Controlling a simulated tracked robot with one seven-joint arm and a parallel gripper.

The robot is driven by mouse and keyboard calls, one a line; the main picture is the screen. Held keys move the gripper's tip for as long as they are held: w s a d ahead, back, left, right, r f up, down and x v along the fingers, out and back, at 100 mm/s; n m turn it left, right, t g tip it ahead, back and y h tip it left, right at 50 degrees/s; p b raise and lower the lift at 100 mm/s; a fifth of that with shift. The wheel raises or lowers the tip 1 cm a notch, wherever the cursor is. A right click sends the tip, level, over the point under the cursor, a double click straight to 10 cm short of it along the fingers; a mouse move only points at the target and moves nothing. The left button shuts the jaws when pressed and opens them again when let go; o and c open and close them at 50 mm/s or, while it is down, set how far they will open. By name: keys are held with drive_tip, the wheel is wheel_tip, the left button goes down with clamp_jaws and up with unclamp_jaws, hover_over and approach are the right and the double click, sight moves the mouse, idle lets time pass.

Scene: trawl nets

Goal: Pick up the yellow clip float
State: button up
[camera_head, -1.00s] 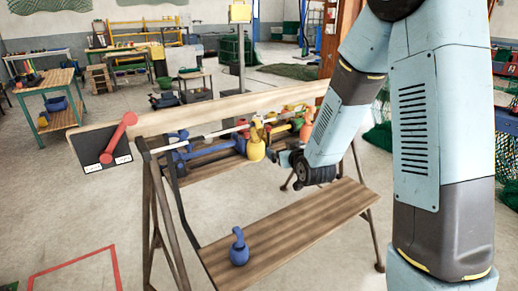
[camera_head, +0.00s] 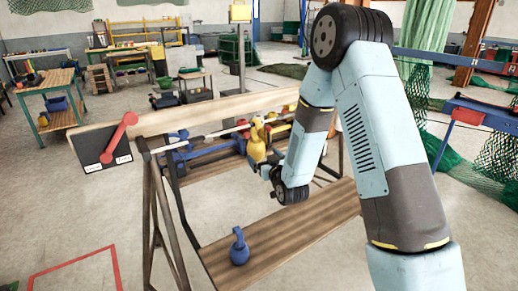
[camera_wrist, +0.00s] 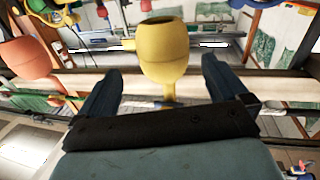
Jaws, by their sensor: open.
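The yellow clip float (camera_head: 257,147) hangs at the rail of the wooden stand, near the middle of the head view. In the wrist view the yellow float (camera_wrist: 166,55) shows large, its round body with an open dark top and a narrower neck below. My gripper (camera_wrist: 163,72) is open, with one dark finger on each side of the float. The fingers look apart from it, and I cannot tell how far the float reaches between them. In the head view my gripper (camera_head: 268,172) is just right of and below the float, its fingertips partly hidden.
Blue floats (camera_head: 180,150) lie left along the stand. An orange-red float (camera_wrist: 27,58) is left of the yellow one in the wrist view. A blue float (camera_head: 239,247) sits on the lower plank (camera_head: 290,240). A board with a red handle (camera_head: 118,140) is at the stand's left end.

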sight(256, 149)
drive_tip(key=shift+x, duration=1.15)
drive_tip(key=shift+f+x, duration=0.15)
drive_tip(key=shift+x, duration=1.15)
drive_tip(key=shift+f+x, duration=0.1)
drive_tip(key=shift+x, duration=1.2)
drive_tip(key=shift+a, duration=0.2)
drive_tip(key=shift+s, duration=0.1)
drive_tip(key=c, duration=1)
